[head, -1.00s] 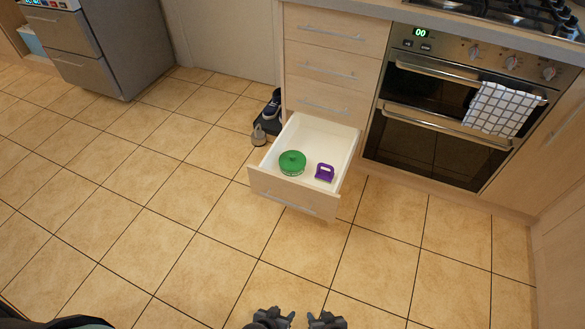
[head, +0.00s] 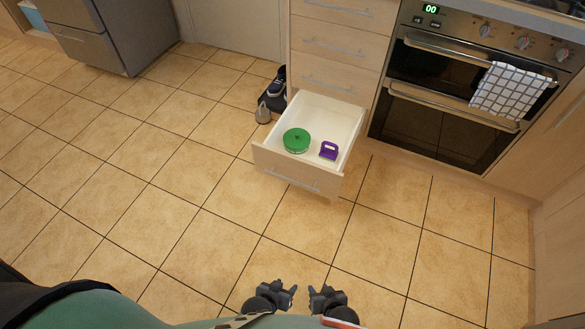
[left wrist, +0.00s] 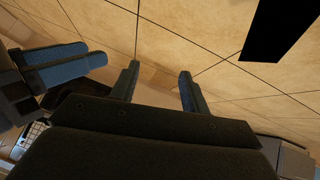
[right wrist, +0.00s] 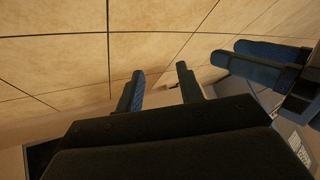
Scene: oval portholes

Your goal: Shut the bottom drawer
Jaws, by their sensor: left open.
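The bottom drawer (head: 297,168) of the light wood unit is pulled well out. Its white inside holds a green lidded round pot (head: 296,141) and a purple object (head: 328,151) with a handle-like opening. A pale bar handle (head: 291,180) runs across its front. My left gripper (head: 284,290) is in front of the drawer, apart from it, with its fingers spread and empty in the left wrist view (left wrist: 159,73). My right gripper (head: 324,293) is beside it, also apart from the drawer, with spread, empty fingers in the right wrist view (right wrist: 160,71).
Shut drawers (head: 335,46) are stacked above. An oven (head: 445,105) with a checked towel (head: 512,90) stands to the right. The tiled floor (head: 190,200) in front is clear.

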